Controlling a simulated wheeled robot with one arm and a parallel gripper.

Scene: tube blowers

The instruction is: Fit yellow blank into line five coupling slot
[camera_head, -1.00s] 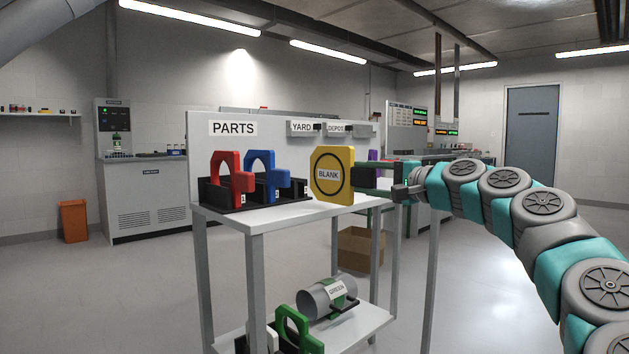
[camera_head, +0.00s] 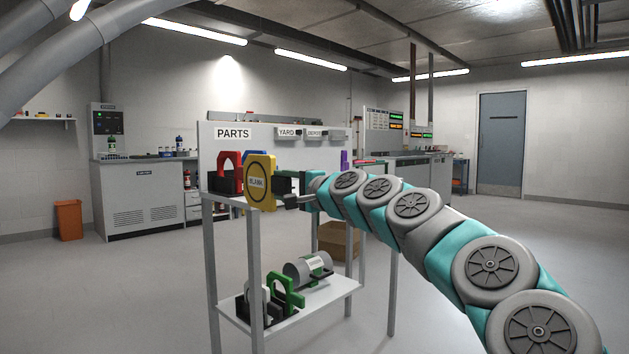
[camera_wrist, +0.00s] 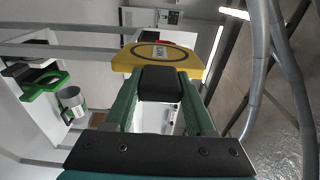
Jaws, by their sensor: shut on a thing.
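The yellow blank (camera_head: 260,182) is a flat plate with a black ring and the word BLANK. My gripper (camera_head: 284,183) is shut on it and holds it upright at the front of the parts stand, partly hiding the blue part. In the wrist view the yellow blank (camera_wrist: 162,55) sits at the tips of my gripper (camera_wrist: 160,84), with a dark block between the green fingers. The line five coupling slot cannot be made out in either view.
The parts stand (camera_head: 255,232) has a red arch part (camera_head: 228,165) in a black rack on top. A lower shelf (camera_head: 300,315) bears a green arch part (camera_head: 287,292) and a grey canister (camera_head: 300,270). A cardboard box (camera_head: 338,240) is behind. Open floor lies right and left.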

